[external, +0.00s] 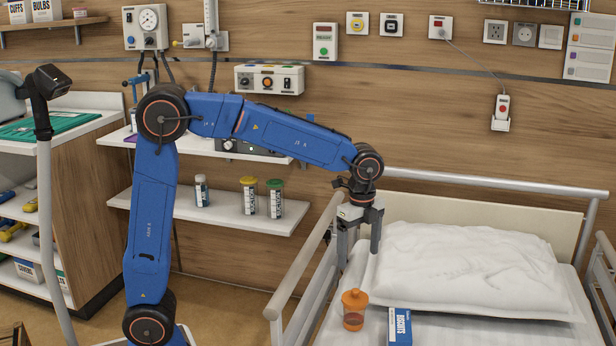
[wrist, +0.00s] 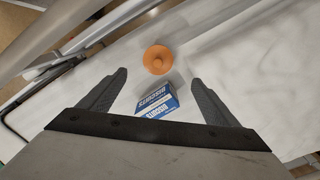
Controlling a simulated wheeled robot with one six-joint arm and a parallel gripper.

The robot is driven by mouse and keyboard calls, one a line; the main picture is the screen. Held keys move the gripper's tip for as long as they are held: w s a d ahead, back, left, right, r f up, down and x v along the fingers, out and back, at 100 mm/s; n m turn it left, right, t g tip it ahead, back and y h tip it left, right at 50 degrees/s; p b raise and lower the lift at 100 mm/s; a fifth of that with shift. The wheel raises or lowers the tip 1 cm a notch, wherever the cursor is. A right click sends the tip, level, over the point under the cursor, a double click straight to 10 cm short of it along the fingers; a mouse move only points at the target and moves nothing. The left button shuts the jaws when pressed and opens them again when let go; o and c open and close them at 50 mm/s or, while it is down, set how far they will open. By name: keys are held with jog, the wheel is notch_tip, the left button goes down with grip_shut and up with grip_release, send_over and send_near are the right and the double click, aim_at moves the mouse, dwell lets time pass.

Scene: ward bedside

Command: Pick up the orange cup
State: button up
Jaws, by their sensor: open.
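The orange cup (external: 354,309) stands upright on the white bed, near the bed's left rail and left of a blue and white biscuits box. It has an orange lid with a knob. In the wrist view the cup (wrist: 158,59) shows from above, beyond the fingertips and roughly midway between them. My gripper (external: 359,252) points down above the bed, higher than the cup and apart from it. Its two dark fingers are spread open and empty, as the wrist view also shows (wrist: 159,84).
A white pillow (external: 465,268) lies behind and right. The bed's side rail (external: 305,272) runs along the left. A wall shelf (external: 215,208) holds several containers.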

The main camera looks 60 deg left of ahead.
aim_at(356, 295)
notch_tip(356, 295, down, 15)
jog(key=shift+s+a+f, duration=0.1)
jog(key=shift+s+f, duration=0.05)
jog(key=shift+f, duration=1.15)
jog(key=shift+s+f, duration=0.1)
jog(key=shift+f, duration=1.2)
jog(key=c, duration=1.1)
jog(key=shift+r, duration=0.1)
jog(key=shift+c, duration=0.2)
